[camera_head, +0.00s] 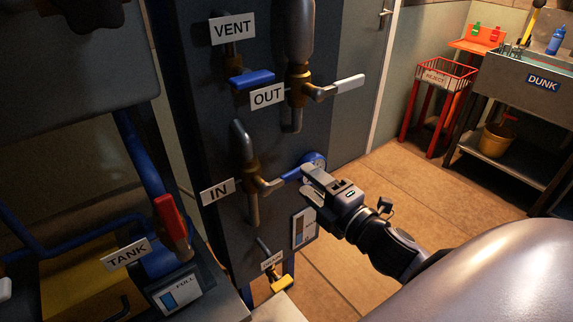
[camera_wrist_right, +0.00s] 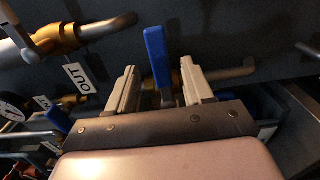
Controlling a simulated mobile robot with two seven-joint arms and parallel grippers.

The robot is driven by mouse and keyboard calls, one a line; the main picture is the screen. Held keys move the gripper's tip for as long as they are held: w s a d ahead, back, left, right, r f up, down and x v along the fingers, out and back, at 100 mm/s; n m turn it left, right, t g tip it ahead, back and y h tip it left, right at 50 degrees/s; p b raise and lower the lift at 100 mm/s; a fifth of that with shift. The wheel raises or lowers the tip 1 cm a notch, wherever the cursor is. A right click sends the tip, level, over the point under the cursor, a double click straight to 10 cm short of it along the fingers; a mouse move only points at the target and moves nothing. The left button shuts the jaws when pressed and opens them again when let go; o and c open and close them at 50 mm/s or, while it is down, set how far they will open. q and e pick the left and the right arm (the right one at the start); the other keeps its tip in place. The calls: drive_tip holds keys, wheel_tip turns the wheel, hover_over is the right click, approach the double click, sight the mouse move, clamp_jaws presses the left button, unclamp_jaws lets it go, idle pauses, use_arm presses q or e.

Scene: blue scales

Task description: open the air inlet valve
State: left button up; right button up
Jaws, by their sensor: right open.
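The IN valve has a brass body (camera_head: 249,174) on a bent grey pipe, beside the white IN label (camera_head: 217,191). Its lever points right and ends in a blue grip (camera_head: 291,174). My right gripper (camera_head: 309,181) is at the end of this lever, with its jaws open. In the right wrist view the blue grip (camera_wrist_right: 156,55) stands between the two spread fingers (camera_wrist_right: 160,92), with a gap on each side. The blue grip is partly hidden behind the gripper's body there. My left gripper is not in view.
Above are the VENT valve's blue lever (camera_head: 251,79) and the OUT valve's white lever (camera_head: 348,84). A TANK valve with a red lever (camera_head: 170,217) is at lower left.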

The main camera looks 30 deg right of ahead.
sight(300, 175)
drive_tip(key=shift+w+a+p, duration=0.15)
drive_tip(key=shift+w+p, duration=0.05)
drive_tip(key=shift+w, duration=1.4)
drive_tip(key=shift+w+a+p, duration=0.1)
drive_tip(key=shift+w+p, duration=0.05)
drive_tip(key=shift+w, duration=1.45)
clamp_jaws()
